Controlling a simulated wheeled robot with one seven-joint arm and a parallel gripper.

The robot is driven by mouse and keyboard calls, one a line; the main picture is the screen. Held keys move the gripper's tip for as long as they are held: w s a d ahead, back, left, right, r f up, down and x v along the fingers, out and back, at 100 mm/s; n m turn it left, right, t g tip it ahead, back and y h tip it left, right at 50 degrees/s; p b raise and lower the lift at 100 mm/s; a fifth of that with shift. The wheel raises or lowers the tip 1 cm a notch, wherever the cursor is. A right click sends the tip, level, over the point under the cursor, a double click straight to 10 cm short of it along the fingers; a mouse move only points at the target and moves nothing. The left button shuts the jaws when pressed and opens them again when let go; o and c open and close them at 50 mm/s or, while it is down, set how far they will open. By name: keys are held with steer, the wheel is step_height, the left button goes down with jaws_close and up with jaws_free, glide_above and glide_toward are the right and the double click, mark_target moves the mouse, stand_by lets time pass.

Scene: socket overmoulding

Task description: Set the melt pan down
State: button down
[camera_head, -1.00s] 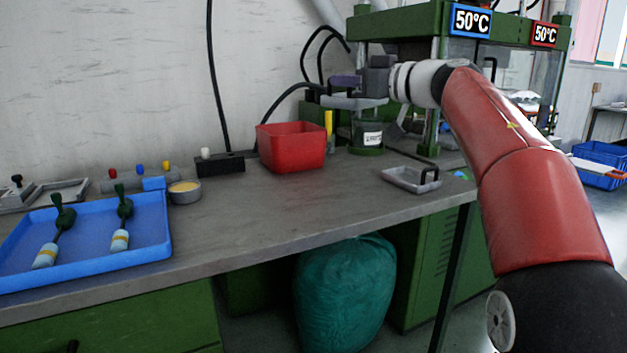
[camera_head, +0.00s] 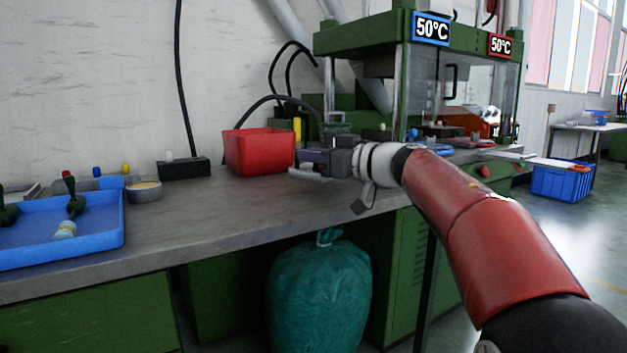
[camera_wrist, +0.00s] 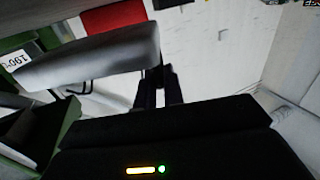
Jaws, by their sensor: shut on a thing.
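The melt pan (camera_head: 308,176) is a shallow light-grey pan. My gripper (camera_head: 318,160) is shut on it, low over the bench in front of the press, to the right of the red bin. I cannot tell whether its underside touches the bench. In the wrist view the pan (camera_wrist: 95,58) fills the upper left, with its handle end between my dark fingers (camera_wrist: 158,88). The inside of the pan is hidden.
A red bin (camera_head: 258,152) stands close left of the pan. The green press (camera_head: 365,40) with 50°C signs is behind. A blue tray (camera_head: 60,240), a small round tin (camera_head: 144,191) and a black block (camera_head: 183,168) are left. Bench between tin and pan is clear.

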mark_target(317, 175)
steer(key=shift+f+b, duration=0.6)
steer(key=shift+f, duration=1)
steer(key=shift+f, duration=0.2)
steer(key=c, duration=1.5)
jaws_free()
steer(key=shift+r, duration=0.15)
steer(key=shift+s+d, duration=0.2)
steer(key=shift+d, duration=0.15)
steer(key=p+v, duration=0.1)
steer(key=v, duration=1)
steer(key=shift+s+p, duration=0.1)
steer(key=shift+p, duration=0.3)
